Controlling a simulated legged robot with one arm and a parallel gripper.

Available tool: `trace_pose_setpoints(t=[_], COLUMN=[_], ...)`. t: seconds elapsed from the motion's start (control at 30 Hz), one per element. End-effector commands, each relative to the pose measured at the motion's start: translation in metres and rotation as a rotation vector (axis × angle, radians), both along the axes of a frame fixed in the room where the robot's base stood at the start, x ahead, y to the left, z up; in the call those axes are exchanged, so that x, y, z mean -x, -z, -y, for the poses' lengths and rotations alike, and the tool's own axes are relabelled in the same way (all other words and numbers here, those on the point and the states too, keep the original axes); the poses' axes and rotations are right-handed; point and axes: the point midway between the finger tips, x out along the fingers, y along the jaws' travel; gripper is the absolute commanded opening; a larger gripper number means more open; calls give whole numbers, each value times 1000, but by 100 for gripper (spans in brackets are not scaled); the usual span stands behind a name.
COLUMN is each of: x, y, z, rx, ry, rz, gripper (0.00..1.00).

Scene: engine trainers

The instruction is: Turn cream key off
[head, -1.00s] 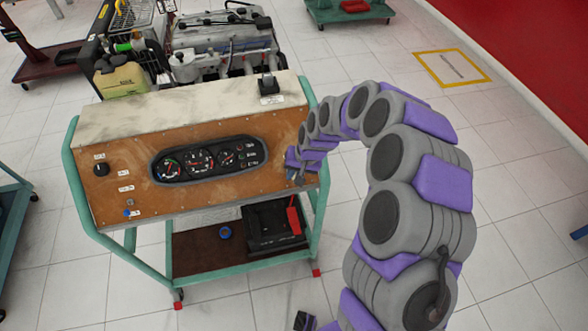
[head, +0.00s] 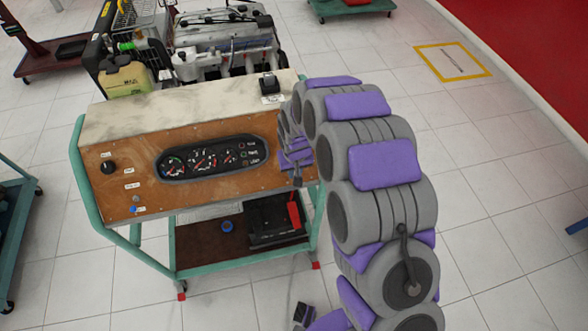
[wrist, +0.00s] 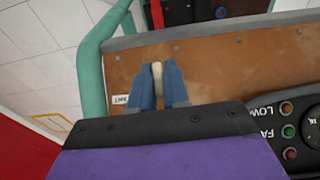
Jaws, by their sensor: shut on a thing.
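The cream key (wrist: 157,74) shows in the wrist view between the two blue fingers of my gripper (wrist: 159,82). My gripper is shut on it, with the fingers on either side. Behind it is the brown panel (wrist: 215,60) of the engine trainer, also seen in the head view (head: 225,185). In the head view my gripper (head: 297,178) is at the panel's right end, and I cannot make out the key there. Whether the key is on or off cannot be told.
The gauge cluster (head: 205,158) sits mid-panel, left of my gripper, with a black knob (head: 108,167) at the far left. A green frame (wrist: 95,55) runs close by the panel's edge. A battery (head: 272,222) stands on the lower shelf.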

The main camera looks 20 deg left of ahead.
Motion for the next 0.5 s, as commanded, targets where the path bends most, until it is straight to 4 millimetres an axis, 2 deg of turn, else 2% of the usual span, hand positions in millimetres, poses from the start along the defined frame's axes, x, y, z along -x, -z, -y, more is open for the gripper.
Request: trace_pose_setpoints(t=[0.2, 0.23, 0.43, 0.5], x=[-2, -2, -2, -1], y=[-3, -3, -1, -1], z=[-2, -2, -1, -1], rx=[-4, -4, -1, -1], ry=[-2, -2, -2, -2], rz=[7, 7, 3, 2], gripper=[0, 17, 36, 36])
